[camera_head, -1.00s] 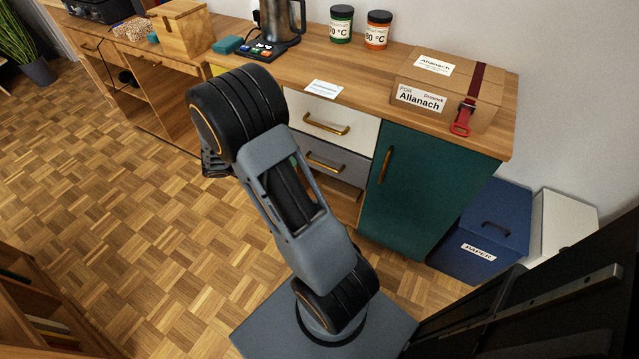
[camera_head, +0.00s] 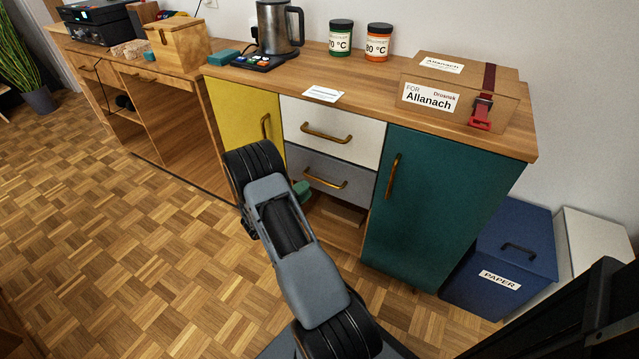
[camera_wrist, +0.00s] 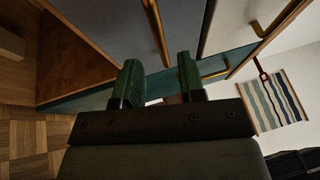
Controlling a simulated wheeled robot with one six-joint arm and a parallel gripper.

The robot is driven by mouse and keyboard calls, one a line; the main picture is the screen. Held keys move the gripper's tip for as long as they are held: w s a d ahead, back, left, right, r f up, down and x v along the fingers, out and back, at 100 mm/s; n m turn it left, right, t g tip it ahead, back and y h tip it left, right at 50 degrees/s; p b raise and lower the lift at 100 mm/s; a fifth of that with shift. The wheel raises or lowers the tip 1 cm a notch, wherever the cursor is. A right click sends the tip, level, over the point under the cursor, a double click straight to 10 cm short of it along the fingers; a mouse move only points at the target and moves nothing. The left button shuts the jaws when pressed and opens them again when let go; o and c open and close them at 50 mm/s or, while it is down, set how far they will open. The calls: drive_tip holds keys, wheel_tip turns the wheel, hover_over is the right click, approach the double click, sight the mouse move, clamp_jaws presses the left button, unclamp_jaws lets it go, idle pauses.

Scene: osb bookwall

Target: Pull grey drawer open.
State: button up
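The grey drawer (camera_head: 350,174) sits below a white drawer (camera_head: 345,112) in the cabinet and looks shut. Its brass bar handle (camera_head: 325,179) is in clear view. In the wrist view the grey drawer front (camera_wrist: 182,22) appears at the top, with its handle (camera_wrist: 155,32) just past the fingertips, roughly in line with the gap. My gripper (camera_wrist: 160,66) is open, with two dark green fingers apart and nothing held between them. In the head view the gripper is mostly hidden behind my arm, left of the grey drawer.
A yellow door (camera_head: 240,110) is left of the drawers and a teal door (camera_head: 435,190) right. A kettle (camera_head: 274,28), jars and a cardboard box (camera_head: 463,82) stand on top. The floor at left is clear.

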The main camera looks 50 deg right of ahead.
sight(319, 180)
drive_tip(key=shift+b+x, duration=0.6)
drive_tip(key=shift+x, duration=2.6)
drive_tip(key=shift+c, duration=0.5)
clamp_jaws()
